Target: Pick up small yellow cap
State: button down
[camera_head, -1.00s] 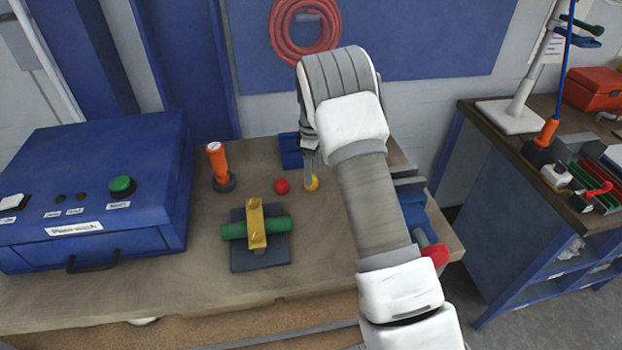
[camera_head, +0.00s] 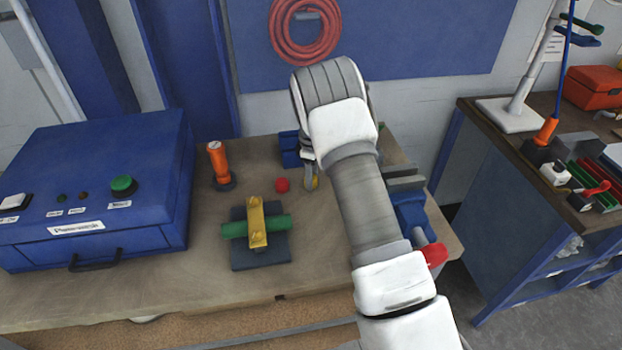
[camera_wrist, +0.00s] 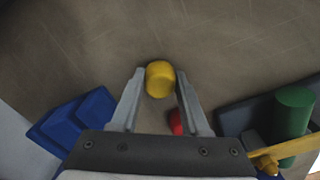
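The small yellow cap (camera_wrist: 160,80) stands on the bench top in the wrist view, between the tips of my gripper (camera_wrist: 158,76). My gripper is open, with a finger on each side of the cap. A narrow gap shows on the cap's left; on its right I cannot tell whether the finger touches it. In the head view the yellow cap (camera_head: 315,181) shows as a thin sliver, mostly hidden by my gripper (camera_head: 309,181).
A red cap (camera_head: 282,185) stands close to the left of my gripper. A green cylinder (camera_head: 277,225) under a yellow clamp, an orange-handled tool (camera_head: 218,163) and blue blocks (camera_head: 290,150) are nearby. A blue vise (camera_head: 412,212) stands right.

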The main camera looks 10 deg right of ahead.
aim_at(314, 177)
jog(key=shift+r, duration=0.15)
dwell(0.3)
jog(key=shift+r, duration=0.65)
jog(key=r, duration=0.2)
jog(key=r+b, duration=0.1)
jog(key=shift+s+d, duration=0.25)
jog(key=s+d+r+b, duration=0.2)
jog(key=s+d+r, duration=0.4)
jog(key=s, duration=0.3)
jog(key=shift+d+r, duration=0.2)
jog(key=shift+d, duration=0.05)
